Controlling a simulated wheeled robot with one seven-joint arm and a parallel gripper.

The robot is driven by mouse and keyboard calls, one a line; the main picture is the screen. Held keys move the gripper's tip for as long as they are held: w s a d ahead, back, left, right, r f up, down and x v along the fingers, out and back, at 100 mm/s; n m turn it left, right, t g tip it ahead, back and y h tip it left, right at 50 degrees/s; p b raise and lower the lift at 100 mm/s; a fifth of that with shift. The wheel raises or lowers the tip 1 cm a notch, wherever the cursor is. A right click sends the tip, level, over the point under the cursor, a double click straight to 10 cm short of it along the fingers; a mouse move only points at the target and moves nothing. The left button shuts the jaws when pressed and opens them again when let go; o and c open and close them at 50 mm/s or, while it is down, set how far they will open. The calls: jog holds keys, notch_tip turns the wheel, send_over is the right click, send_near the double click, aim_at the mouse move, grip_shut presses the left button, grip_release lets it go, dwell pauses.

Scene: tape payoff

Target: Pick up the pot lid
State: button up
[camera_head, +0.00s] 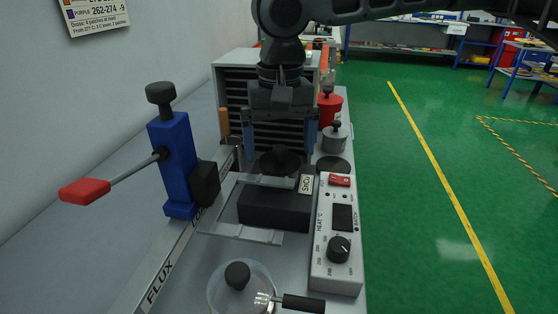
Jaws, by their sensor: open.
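A black solder pot block (272,212) labelled SnCu stands in the middle of the bench. A flat grey lid plate (262,181) with a dark round knob (279,161) is on top of it. My gripper (279,143) points down just above and behind this knob in the picture. Its fingers are spread wide with nothing seen between them. I cannot tell its exact gap to the knob. A second round, clear-looking lid or dish (240,291) with a dark knob sits at the front, beside a rod with a black handle (303,303).
A blue toggle clamp (176,165) with a red-tipped lever stands left. A heat control box (337,268) stands right of the pot. A red canister (328,106), a grey canister (335,138) and a slatted cabinet (232,88) are behind. A flux-labelled rail (160,279) runs along the left.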

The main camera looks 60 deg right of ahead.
jog(key=shift+f, duration=0.65)
jog(key=shift+c, duration=0.4)
jog(key=c, duration=0.9)
